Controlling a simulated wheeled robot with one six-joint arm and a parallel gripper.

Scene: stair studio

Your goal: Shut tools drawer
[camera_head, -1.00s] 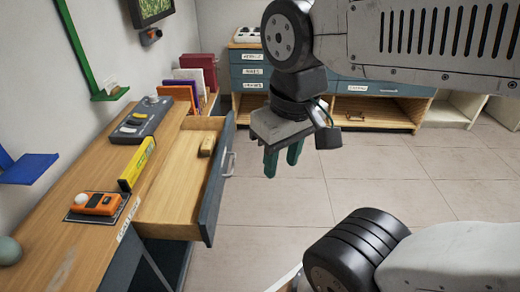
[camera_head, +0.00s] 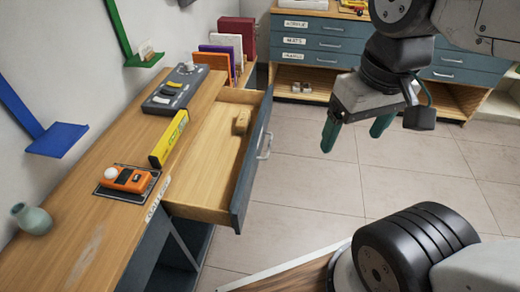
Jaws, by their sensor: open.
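The drawer (camera_head: 205,165) stands pulled out to the right from under the wooden workbench. Its dark blue-grey front (camera_head: 252,165) carries a metal handle (camera_head: 265,147). A small tan block (camera_head: 241,123) lies inside near the far end of the front. A label (camera_head: 157,200) on the bench edge is too slanted to read. My gripper (camera_head: 354,134) is to the right of the drawer front, apart from it, with its green fingers spread and nothing between them.
On the bench (camera_head: 80,225) are a yellow level (camera_head: 169,139), an orange device (camera_head: 127,178), a grey panel (camera_head: 177,88) and upright folders (camera_head: 220,58). A green vase (camera_head: 31,218) stands at left. Blue cabinets (camera_head: 325,42) line the back. Tiled floor (camera_head: 305,180) right of the drawer is clear.

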